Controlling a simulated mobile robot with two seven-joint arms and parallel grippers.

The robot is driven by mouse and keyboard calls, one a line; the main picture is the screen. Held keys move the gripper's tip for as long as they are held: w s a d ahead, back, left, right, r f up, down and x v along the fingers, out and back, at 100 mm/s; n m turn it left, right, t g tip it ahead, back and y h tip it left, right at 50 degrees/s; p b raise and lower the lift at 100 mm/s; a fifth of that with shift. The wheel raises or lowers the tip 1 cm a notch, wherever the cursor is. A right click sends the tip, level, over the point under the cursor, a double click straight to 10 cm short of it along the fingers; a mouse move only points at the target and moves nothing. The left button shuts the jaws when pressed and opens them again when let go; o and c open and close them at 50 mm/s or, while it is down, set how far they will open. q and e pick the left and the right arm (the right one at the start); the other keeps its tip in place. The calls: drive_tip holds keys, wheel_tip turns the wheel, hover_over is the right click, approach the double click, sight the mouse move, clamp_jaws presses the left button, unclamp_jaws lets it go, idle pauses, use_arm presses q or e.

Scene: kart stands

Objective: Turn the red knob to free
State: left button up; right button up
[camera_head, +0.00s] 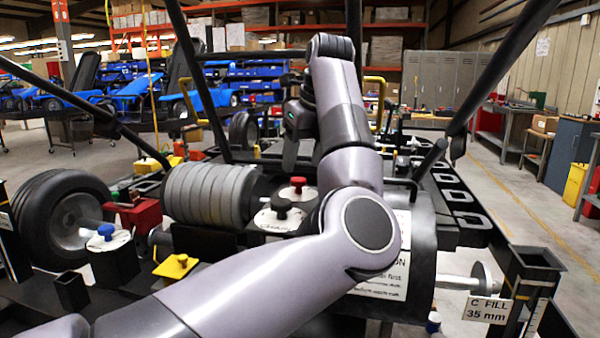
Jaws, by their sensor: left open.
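The red knob (298,184) sits on a round white plate on top of a dark post, near the middle of the head view. My left gripper (290,160) hangs from the bent arm just behind and above the red knob and points down. It looks apart from the knob, but the exact gap is hard to judge. It is open, with nothing visible in it; its fingertips are small and dark. My left forearm and elbow cover what lies to the right of and below the knob. My right gripper is not in view.
Another blue knob (106,231) and a yellow knob (182,260) stand farther left. Black bars rise around the stand.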

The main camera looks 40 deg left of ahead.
sight(299, 179)
use_arm(q)
drive_tip(key=x, duration=0.4)
drive_tip(key=c, duration=1)
drive_tip(key=shift+c, duration=0.2)
